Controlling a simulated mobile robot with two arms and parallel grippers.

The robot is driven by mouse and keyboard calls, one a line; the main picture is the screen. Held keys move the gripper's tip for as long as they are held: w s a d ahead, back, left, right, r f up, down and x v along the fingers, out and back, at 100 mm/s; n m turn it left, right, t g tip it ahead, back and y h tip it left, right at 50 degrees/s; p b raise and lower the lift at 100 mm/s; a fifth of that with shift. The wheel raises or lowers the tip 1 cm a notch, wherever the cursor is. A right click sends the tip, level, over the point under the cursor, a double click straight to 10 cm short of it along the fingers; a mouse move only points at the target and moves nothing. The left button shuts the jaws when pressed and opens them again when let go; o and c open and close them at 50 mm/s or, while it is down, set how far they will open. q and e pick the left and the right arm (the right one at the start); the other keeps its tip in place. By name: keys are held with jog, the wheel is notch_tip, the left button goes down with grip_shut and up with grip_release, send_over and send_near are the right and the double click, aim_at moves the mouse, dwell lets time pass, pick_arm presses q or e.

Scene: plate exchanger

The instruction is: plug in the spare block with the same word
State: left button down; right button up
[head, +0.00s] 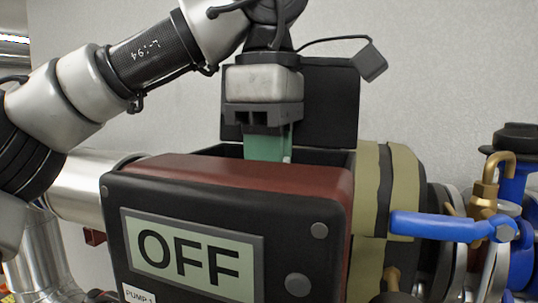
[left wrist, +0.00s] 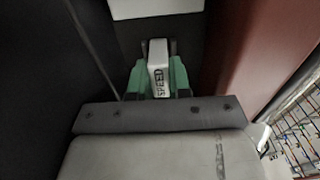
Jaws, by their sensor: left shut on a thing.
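A dark box (head: 225,226) with a reddish-brown top edge and a display reading OFF stands in the middle of the head view. Its black lid (head: 335,110) is raised at the back. My left gripper (head: 267,147) points straight down behind the front panel, its green fingers partly hidden by the box. In the left wrist view, the gripper (left wrist: 158,78) is shut on a pale block (left wrist: 158,60) marked SPEED. The block is hidden in the head view, and I cannot tell whether it is seated. My right gripper is not in view.
A label on the box front reads PUMP 1. A blue-handled valve (head: 450,226) and brass fittings are to the right. A silver pipe (head: 88,187) is at the left. Dark and reddish walls stand close on both sides of the gripper in the left wrist view, with a white panel (left wrist: 155,8) ahead.

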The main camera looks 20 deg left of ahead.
pick_arm(q)
jog(key=c, duration=1)
grip_release()
notch_tip(320, 180, up, 9)
jog(key=shift+s+f+p, duration=0.1)
jog(key=shift+f+p, duration=0.1)
jog(key=shift+p, duration=0.85)
notch_tip(320, 180, up, 2)
jog(key=shift+r, duration=0.15)
